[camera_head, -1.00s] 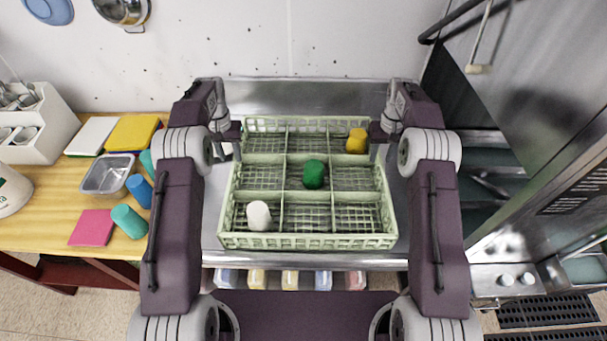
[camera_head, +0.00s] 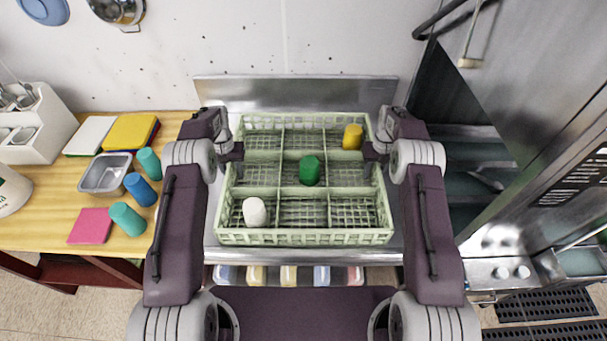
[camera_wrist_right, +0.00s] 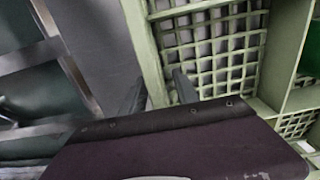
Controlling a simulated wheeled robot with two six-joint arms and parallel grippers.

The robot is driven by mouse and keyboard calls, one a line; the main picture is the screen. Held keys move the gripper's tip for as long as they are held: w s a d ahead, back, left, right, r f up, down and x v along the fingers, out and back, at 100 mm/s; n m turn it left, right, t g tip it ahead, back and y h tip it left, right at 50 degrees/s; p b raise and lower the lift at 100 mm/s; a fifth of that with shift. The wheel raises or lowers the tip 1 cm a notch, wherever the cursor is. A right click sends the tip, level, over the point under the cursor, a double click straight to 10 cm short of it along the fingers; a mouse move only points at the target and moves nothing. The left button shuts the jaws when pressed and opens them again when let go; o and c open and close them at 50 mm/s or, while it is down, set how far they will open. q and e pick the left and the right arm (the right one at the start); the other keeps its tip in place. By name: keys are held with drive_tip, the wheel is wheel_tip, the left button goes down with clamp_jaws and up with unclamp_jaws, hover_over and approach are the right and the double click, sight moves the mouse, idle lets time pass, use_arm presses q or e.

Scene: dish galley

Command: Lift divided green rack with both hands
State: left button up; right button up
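The divided green rack (camera_head: 305,237) is a pale green lattice crate with several compartments, lying level on a metal counter. A white cup (camera_head: 255,212) is front left, a green cup (camera_head: 310,171) in the middle and a yellow cup (camera_head: 352,137) back right. My left gripper (camera_head: 233,172) is at the middle of the rack's left wall; its fingers are too small to judge. My right gripper (camera_head: 371,170) is at the middle of the right wall. In the right wrist view, the right gripper's (camera_wrist_right: 160,85) fingers stand apart on either side of the rack's wall (camera_wrist_right: 147,45).
A wooden table (camera_head: 40,225) at left holds a metal pan (camera_head: 106,174), cups, a pink block (camera_head: 91,226) and boards. A metal backsplash (camera_head: 300,93) stands behind the rack. Steel equipment (camera_head: 540,150) is at right. Several coloured bins (camera_head: 288,275) sit below the counter's front edge.

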use_arm(q)
drive_tip(key=shift+f, duration=0.15)
use_arm(e)
drive_tip(key=shift+f, duration=0.15)
use_arm(q)
drive_tip(key=shift+c, duration=0.3)
use_arm(e)
drive_tip(key=shift+c, duration=0.3)
use_arm(q)
clamp_jaws()
use_arm(e)
clamp_jaws()
idle(0.3)
